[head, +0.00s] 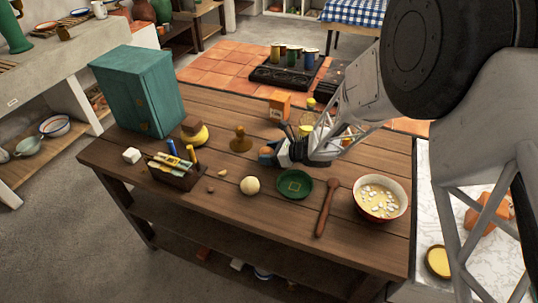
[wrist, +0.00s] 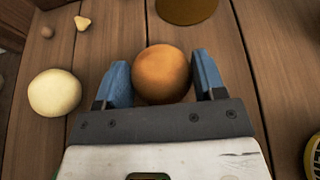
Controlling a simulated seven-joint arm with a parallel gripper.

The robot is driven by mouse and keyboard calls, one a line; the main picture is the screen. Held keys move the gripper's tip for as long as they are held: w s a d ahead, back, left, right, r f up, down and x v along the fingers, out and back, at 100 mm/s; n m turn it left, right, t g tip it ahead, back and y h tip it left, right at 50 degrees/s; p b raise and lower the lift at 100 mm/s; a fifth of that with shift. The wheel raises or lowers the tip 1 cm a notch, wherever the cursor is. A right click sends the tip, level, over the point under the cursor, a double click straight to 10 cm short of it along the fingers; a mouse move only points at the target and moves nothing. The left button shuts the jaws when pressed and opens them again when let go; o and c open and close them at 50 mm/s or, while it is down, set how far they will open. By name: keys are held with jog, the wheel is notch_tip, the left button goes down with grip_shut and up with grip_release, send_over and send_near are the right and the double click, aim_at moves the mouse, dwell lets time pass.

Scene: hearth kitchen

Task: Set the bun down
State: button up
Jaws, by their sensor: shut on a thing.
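The bun is a round orange-brown ball, seen in the wrist view (wrist: 162,72) between the two blue fingertips. My gripper (wrist: 163,80) is shut on it, with a finger on each side. In the head view my gripper (head: 273,153) is low over the middle of the wooden table (head: 225,207), and only a small part of the bun shows beside a blue fingertip. I cannot tell whether the bun touches the tabletop.
A pale ball (head: 250,185) and a green dish (head: 295,184) lie in front of my gripper. A wooden spoon (head: 326,208) and a bowl (head: 381,198) are to the right. A brown wooden piece (head: 240,140), a caddy (head: 175,172) and a teal cabinet (head: 137,90) are left.

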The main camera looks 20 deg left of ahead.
jog(key=shift+f, duration=0.4)
jog(key=shift+f, duration=0.2)
jog(key=o, duration=0.7)
jog(key=shift+c, duration=0.2)
jog(key=shift+r, duration=0.2)
jog(key=shift+d+r, duration=0.2)
jog(key=shift+d, duration=0.25)
jog(key=v, duration=1.1)
